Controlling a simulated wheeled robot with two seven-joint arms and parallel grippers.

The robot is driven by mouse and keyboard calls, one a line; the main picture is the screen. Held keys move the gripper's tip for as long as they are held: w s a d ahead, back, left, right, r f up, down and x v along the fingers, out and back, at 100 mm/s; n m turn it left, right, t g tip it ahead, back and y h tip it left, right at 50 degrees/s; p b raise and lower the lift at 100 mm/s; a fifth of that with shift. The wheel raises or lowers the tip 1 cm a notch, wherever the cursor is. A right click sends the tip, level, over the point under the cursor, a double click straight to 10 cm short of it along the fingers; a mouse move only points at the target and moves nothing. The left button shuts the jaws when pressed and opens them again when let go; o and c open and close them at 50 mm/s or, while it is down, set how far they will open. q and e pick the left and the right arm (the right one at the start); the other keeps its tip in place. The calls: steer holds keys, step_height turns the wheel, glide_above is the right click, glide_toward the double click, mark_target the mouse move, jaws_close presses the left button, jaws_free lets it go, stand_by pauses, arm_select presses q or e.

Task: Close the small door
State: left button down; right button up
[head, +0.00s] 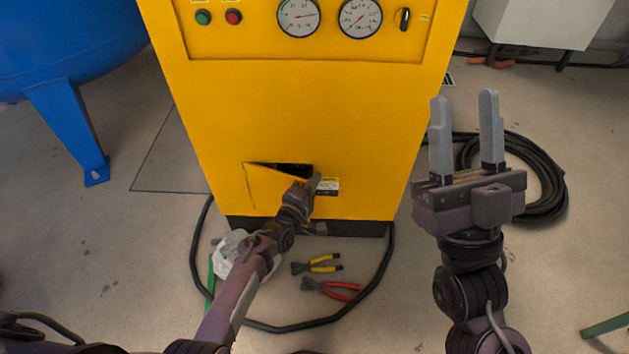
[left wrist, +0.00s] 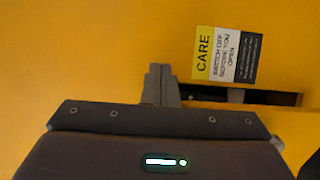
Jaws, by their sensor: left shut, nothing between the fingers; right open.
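The small door (head: 264,188) is a yellow panel low on the front of the yellow cabinet. It stands partly open, with a dark gap (head: 292,169) along its top. A dark slot also shows to the right of the fingers in the left wrist view (left wrist: 240,96). My left gripper (head: 314,183) is shut and empty at the right side of the door; its fingertips (left wrist: 160,72) are against or very close to yellow metal, I cannot tell which. My left arm hides the door's lower right part. My right gripper (head: 464,97) is open and empty, right of the cabinet.
A warning label (left wrist: 226,54) is beside the opening. Yellow-handled pliers (head: 322,264), red-handled pliers (head: 333,288) and a crumpled clear bag (head: 231,248) lie on the floor in front. A black hose (head: 543,170) coils at right. A blue tank (head: 62,40) stands at left.

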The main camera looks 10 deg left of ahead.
arm_select(q)
steer(key=shift+a+r, duration=0.1)
steer(key=shift+a, duration=0.25)
